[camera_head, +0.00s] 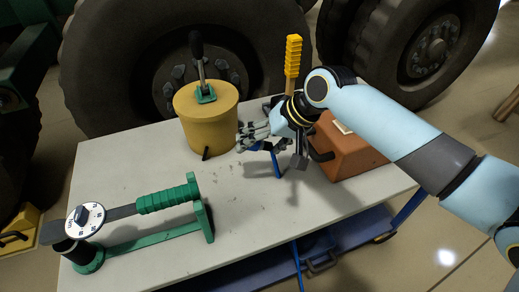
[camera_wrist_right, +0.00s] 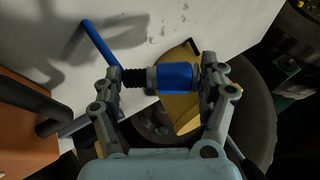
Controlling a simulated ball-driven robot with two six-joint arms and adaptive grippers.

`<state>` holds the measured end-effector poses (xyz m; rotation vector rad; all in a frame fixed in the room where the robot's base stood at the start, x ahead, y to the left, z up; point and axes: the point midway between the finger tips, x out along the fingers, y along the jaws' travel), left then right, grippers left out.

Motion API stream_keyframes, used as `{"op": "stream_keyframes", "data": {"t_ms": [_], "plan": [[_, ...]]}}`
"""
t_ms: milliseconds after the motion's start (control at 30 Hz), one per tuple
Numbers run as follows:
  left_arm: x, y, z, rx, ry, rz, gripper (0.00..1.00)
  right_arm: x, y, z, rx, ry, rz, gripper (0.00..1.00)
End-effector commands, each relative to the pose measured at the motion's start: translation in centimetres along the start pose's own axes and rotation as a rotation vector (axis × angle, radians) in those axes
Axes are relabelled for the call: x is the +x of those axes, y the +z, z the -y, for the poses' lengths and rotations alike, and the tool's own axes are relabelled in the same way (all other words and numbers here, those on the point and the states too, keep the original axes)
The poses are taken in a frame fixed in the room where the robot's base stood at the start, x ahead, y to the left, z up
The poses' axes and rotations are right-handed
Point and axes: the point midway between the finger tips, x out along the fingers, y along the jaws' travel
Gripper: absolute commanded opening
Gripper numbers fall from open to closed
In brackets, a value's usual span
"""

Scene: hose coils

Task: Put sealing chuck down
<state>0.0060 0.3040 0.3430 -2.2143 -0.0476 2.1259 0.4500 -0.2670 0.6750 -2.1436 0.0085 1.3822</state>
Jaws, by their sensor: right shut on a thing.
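My right gripper (camera_head: 258,138) comes in from the right over the middle of the white tabletop (camera_head: 250,206). It is shut on the sealing chuck, a blue cylinder (camera_wrist_right: 174,76) with a black ribbed part and a bent blue bar. In the right wrist view the chuck lies crosswise between the two fingers. In the head view the fingers mostly hide it, and the blue bar (camera_head: 277,164) hangs below them. The chuck seems held above the table; I cannot tell whether the bar's end touches it. My left gripper is not in view.
A yellow drum (camera_head: 208,128) with a black lever stands left of the gripper. An orange box (camera_head: 352,156) with a black handle is close on its right. A yellow ribbed handle (camera_head: 293,56) rises behind. A green tool (camera_head: 168,198) lies at the left. The front middle is clear.

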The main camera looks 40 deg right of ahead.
Motion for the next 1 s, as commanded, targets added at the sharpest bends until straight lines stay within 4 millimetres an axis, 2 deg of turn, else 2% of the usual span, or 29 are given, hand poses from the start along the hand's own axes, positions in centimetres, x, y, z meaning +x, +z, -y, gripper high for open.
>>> {"op": "stream_keyframes", "data": {"t_ms": [33, 100, 200, 333, 467, 700, 1000], "plan": [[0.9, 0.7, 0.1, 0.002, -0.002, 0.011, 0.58, 1.5, -0.9, -0.7, 0.001, 0.002, 0.0, 0.32], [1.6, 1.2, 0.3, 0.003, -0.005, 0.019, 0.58, 2.7, -2.2, -1.2, 0.001, 0.002, 0.0, 0.32], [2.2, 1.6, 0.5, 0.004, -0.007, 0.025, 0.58, 4.0, -3.5, -1.8, 0.0, 0.002, 0.002, 0.32], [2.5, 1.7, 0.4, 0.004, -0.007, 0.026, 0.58, 4.8, -4.5, -2.0, -0.002, 0.0, 0.001, 0.32], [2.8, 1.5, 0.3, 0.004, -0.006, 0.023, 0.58, 5.5, -4.4, -2.4, -0.001, -0.001, 0.002, 0.32], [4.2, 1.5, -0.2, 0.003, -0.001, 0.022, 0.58, 8.3, -3.3, -3.9, 0.0, 0.0, 0.003, 0.32], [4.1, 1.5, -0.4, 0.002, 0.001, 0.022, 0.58, 8.2, -3.4, -3.9, -0.002, -0.001, 0.002, 0.32]]}}
